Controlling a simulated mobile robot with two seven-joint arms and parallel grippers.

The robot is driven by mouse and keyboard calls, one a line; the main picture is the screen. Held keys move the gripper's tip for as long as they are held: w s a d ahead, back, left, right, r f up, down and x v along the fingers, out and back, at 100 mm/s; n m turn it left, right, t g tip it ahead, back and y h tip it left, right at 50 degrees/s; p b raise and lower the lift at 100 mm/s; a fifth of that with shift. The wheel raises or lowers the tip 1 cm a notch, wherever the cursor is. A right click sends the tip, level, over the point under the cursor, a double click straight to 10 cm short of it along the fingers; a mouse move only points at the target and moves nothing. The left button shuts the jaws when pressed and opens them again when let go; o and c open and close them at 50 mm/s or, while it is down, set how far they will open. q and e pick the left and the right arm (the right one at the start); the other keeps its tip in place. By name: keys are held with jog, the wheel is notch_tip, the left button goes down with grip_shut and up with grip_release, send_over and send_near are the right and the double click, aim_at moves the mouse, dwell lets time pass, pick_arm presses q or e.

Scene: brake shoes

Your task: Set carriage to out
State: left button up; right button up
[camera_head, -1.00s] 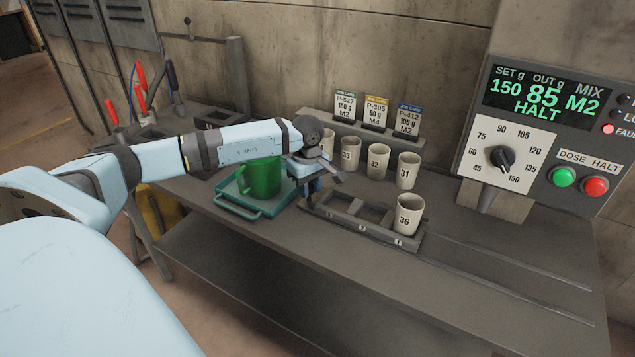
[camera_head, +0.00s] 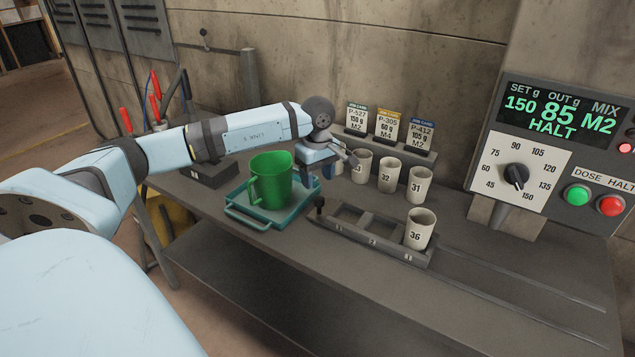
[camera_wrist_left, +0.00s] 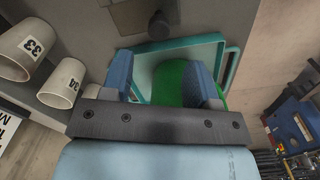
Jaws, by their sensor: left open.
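A dark knob (camera_head: 319,205) stands at the carriage's left end and also shows at the top of the left wrist view (camera_wrist_left: 159,24). My left gripper (camera_head: 329,170) is open and empty, above and behind the knob, apart from it. In the left wrist view its blue fingers (camera_wrist_left: 160,80) are spread over the teal tray. My right gripper is not in view.
A green jug (camera_head: 270,182) stands on a teal tray (camera_head: 250,224) left of the carriage. Several numbered cups (camera_head: 388,176) line the back, before job cards (camera_head: 388,125). Rails (camera_head: 510,262) run right from the carriage over clear bench. A control panel (camera_head: 555,140) reads HALT.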

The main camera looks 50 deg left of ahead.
pick_arm(q)
notch_tip(320, 180, up, 7)
jog(key=shift+f, duration=0.2)
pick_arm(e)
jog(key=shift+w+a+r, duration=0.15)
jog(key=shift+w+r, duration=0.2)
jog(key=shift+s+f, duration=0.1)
